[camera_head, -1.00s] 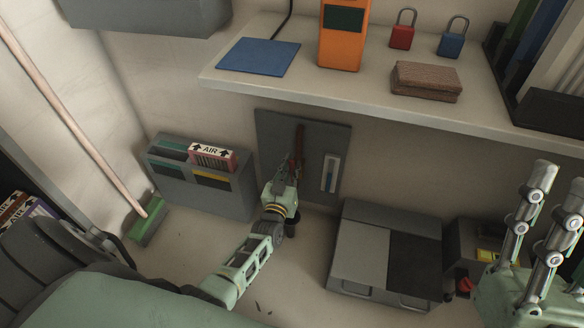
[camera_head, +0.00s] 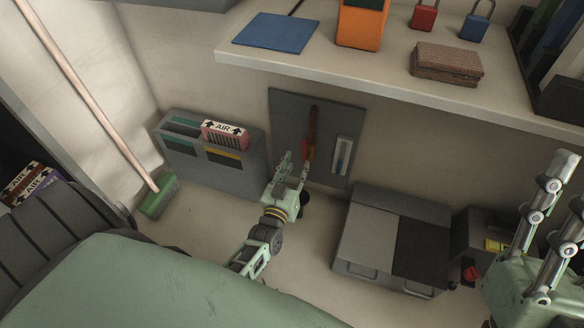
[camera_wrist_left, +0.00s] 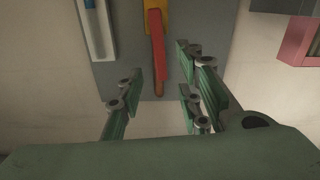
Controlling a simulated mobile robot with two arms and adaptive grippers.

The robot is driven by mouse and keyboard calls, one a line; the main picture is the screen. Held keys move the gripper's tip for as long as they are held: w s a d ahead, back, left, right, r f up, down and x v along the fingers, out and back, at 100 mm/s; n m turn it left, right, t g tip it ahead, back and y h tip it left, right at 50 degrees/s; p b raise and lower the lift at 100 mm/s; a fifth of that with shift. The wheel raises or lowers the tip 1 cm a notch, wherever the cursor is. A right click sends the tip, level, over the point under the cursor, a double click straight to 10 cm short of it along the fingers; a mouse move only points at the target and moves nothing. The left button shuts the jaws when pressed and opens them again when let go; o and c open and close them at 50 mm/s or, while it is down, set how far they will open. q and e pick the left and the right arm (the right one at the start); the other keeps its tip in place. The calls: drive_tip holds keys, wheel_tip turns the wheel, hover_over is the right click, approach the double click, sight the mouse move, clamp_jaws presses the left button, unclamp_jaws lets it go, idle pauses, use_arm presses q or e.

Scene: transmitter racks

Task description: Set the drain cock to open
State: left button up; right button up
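The drain cock has a red lever (camera_wrist_left: 158,45) on a yellow body (camera_wrist_left: 149,21), with a copper pipe end below. It is mounted on a grey wall panel (camera_head: 289,108) under the shelf. In the left wrist view the lever points down along the pipe. In the head view the red lever (camera_head: 304,125) is small and its exact angle is hard to tell. My left gripper (camera_head: 295,160) is open and empty just in front of the panel, below the lever. In the left wrist view its fingers (camera_wrist_left: 161,75) stand apart, with the lever's lower end between them. My right gripper (camera_head: 570,175) is open and empty at the right.
A white gauge strip with blue (camera_head: 342,156) is beside the cock. The shelf (camera_head: 390,75) overhangs above. A broom (camera_head: 158,196) leans at the left.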

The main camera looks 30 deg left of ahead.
use_arm(q)
drive_tip(key=v, duration=0.4)
idle(0.5)
